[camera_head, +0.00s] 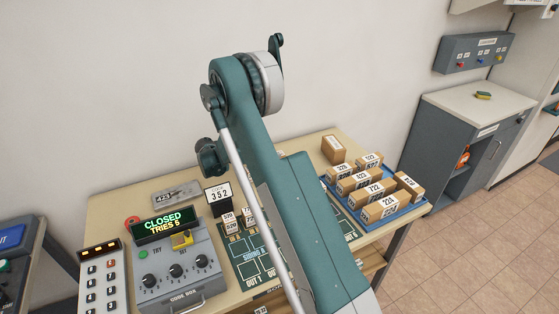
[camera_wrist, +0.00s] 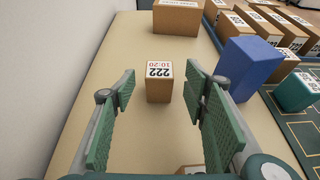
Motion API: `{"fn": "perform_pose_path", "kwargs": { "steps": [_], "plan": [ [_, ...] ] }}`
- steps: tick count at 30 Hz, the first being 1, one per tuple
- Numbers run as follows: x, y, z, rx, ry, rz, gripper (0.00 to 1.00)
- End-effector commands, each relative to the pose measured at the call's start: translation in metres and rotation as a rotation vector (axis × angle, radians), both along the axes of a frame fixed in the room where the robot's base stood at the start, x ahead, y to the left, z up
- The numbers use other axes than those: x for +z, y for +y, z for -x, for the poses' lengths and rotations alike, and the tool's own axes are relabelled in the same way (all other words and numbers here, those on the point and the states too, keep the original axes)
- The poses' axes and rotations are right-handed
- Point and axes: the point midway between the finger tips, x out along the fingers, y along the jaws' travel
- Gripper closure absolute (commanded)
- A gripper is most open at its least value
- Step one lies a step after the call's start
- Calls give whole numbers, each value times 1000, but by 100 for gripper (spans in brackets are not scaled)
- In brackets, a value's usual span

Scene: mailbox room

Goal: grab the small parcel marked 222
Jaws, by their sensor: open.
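The small brown parcel marked 222 (camera_wrist: 159,88) stands on the tan table in the wrist view. My gripper (camera_wrist: 160,78) is open, with one green-padded finger on each side of the parcel. Gaps show between the parcel and both fingers, and nothing is held. The parcel seems to lie a little beyond or level with the fingertips; the exact depth is hard to tell. In the head view I cannot make out this parcel or the gripper's fingers; my arm covers that part of the table.
A blue block (camera_wrist: 248,66) and a teal block (camera_wrist: 296,92) stand right of the parcel. A larger brown box (camera_wrist: 177,17) is behind it. A blue tray (camera_head: 403,216) holds several numbered parcels. A code box (camera_head: 178,272) reads CLOSED. Bare table lies left of the parcel.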

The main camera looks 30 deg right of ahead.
Motion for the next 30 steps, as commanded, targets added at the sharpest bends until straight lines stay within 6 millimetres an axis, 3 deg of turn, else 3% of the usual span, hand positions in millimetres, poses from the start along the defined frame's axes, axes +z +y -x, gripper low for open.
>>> {"fn": "perform_pose_path", "kwargs": {
  "steps": [7, 19, 30],
  "plan": [
    [-3, -7, 0, -1, 0, 0, 55],
    [-19, -44, 1, -1, 0, 0, 55],
    [-20, -48, 1, 0, 0, 0, 55]
  ]
}}
